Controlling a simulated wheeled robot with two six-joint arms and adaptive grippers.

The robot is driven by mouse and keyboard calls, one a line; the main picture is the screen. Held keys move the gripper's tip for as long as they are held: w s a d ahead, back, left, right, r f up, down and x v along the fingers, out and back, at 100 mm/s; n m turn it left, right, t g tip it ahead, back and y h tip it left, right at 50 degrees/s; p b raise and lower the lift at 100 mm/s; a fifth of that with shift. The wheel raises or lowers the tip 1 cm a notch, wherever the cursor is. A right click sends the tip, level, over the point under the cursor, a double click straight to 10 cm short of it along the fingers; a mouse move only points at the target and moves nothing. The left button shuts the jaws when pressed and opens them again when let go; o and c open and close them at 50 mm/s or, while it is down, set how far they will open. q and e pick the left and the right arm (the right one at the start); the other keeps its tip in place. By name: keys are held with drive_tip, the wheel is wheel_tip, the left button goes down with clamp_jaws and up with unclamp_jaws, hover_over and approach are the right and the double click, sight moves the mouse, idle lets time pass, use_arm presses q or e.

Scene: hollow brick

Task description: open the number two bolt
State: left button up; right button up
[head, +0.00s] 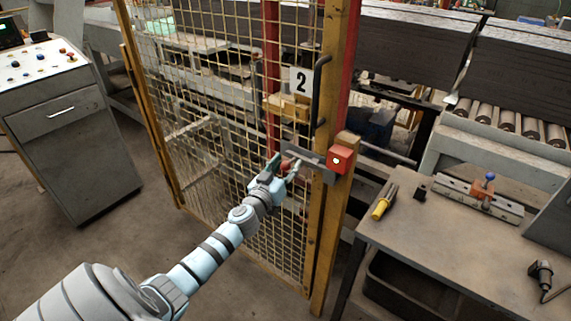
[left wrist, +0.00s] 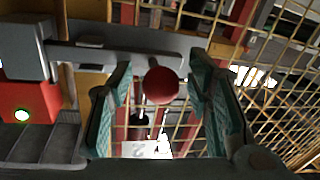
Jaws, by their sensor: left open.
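The number two bolt is a grey bar (head: 308,158) on the yellow mesh gate, below the white "2" sign (head: 301,80). In the left wrist view the bar (left wrist: 100,55) runs into a grey block at the left. Its round red knob (left wrist: 161,85) sits between my fingers. My left gripper (head: 283,165) is open, with one teal finger on each side of the knob; it also shows in the left wrist view (left wrist: 160,80). Gaps show between knob and fingers. A red box with a lit lamp (head: 340,159) is on the post beside the bolt. My right gripper is not in view.
The yellow mesh gate (head: 215,100) has a black handle (head: 321,90) above the bolt. A workbench (head: 445,245) at the right holds a yellow-handled tool (head: 384,202) and a bolt-like fixture (head: 482,195). A control cabinet (head: 75,130) stands at the left. Open floor lies between.

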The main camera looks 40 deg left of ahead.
use_arm(q)
clamp_jaws()
drive_tip(key=a+b, duration=0.2)
drive_tip(key=a, duration=0.1)
drive_tip(key=shift+s+a, duration=0.1)
drive_tip(key=shift+a, duration=0.25)
unclamp_jaws()
